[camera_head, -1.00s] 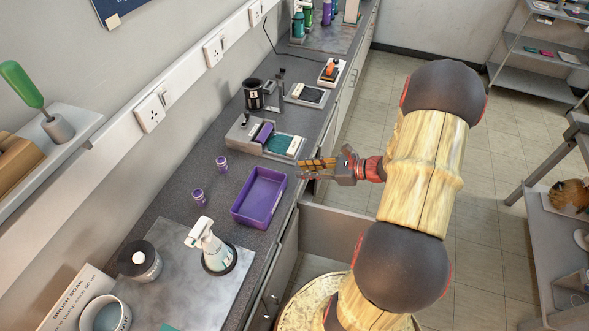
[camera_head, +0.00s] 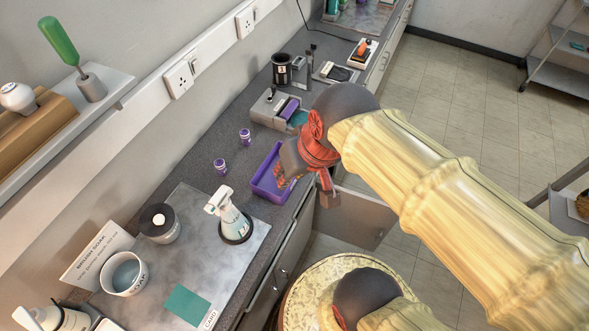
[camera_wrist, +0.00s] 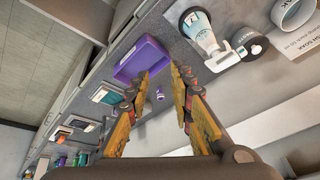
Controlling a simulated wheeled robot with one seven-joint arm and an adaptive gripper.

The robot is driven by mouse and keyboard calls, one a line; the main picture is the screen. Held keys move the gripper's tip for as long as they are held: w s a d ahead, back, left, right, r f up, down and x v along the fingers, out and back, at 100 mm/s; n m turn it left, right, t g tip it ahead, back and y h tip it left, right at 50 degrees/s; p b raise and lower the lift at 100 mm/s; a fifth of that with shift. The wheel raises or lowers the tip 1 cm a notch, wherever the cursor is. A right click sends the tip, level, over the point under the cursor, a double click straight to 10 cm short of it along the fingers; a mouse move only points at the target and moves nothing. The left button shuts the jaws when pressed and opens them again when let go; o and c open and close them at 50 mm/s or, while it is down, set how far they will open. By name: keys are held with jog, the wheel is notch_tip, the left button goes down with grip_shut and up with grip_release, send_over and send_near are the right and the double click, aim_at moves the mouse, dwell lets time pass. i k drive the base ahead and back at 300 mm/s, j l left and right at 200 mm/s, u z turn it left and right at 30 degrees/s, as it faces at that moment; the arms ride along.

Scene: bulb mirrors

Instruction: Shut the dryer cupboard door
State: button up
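The grey cupboard door (camera_head: 357,218) stands open, sticking out from the counter front below the worktop, to the right of the purple tray. I cannot tell from any label that it is the dryer's. My arm hides its upper part. My gripper (camera_head: 284,180) is above the tray at the counter edge, left of the door and apart from it as far as I can see. In the wrist view my gripper (camera_wrist: 160,72) has its two fingers spread with nothing between them. The wrist view does not show the door clearly.
The purple tray (camera_head: 262,188) lies under my gripper. A spray bottle (camera_head: 232,216) stands on the metal mat, with two small purple vials (camera_head: 220,166) nearby. Floor (camera_head: 450,110) is clear at the upper right.

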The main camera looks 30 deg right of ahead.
aim_at(363, 222)
jog(key=k+j+z, duration=0.1)
jog(key=z, duration=0.35)
jog(key=k+z, duration=0.15)
jog(key=z, duration=0.3)
jog(key=k+j+z, duration=0.1)
jog(key=z, duration=0.4)
